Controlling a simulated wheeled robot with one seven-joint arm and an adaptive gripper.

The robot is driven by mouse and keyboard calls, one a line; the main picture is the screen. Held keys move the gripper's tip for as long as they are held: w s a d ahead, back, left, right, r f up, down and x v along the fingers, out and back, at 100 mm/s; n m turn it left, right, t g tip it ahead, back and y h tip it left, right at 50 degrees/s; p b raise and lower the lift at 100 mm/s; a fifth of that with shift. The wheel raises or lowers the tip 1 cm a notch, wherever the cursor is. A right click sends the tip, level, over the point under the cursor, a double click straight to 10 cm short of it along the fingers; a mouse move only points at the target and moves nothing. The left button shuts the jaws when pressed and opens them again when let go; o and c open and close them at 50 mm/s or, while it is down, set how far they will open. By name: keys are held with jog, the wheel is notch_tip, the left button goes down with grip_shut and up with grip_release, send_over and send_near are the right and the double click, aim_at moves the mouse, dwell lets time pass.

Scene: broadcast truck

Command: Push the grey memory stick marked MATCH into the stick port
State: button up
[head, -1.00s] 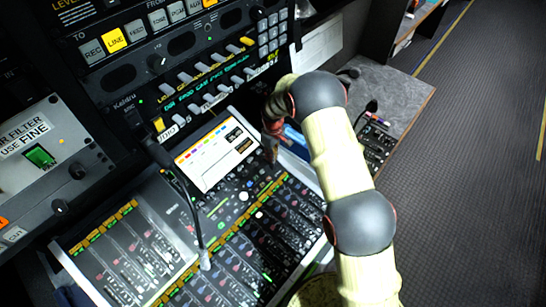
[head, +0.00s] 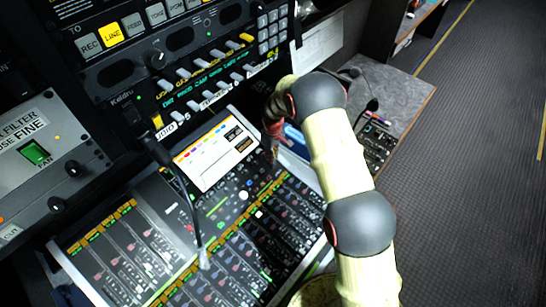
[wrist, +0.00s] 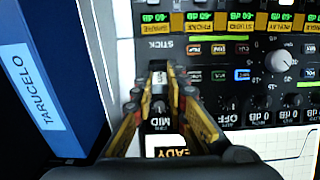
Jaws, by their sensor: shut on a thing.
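My gripper (wrist: 158,95) has yellow and red fingers and is shut on a small grey stick (wrist: 158,79) between its fingertips. The marking on the stick is too small to read. The stick is close over the console panel, beside the printed word STICK (wrist: 173,45). The stick port itself is hidden by the fingertips and the stick, so I cannot tell how far the stick is in. In the head view my gripper (head: 273,142) is over the top right of the mixing console (head: 215,225), and the stick cannot be made out there.
A blue binder (wrist: 30,95) labelled TARUCELO stands close left of my gripper in the wrist view. A knob (wrist: 279,60) and several small buttons lie to the right. A gooseneck microphone (head: 190,205) rises over the console. The floor on the right is clear.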

jog(key=shift+f+b, duration=0.45)
jog(key=shift+f, duration=0.3)
jog(key=o, duration=0.7)
jog(key=shift+o, duration=0.8)
jog(key=shift+r, duration=0.15)
notch_tip(320, 180, up, 12)
jog(key=shift+f, duration=0.1)
jog(key=shift+s+f, duration=0.1)
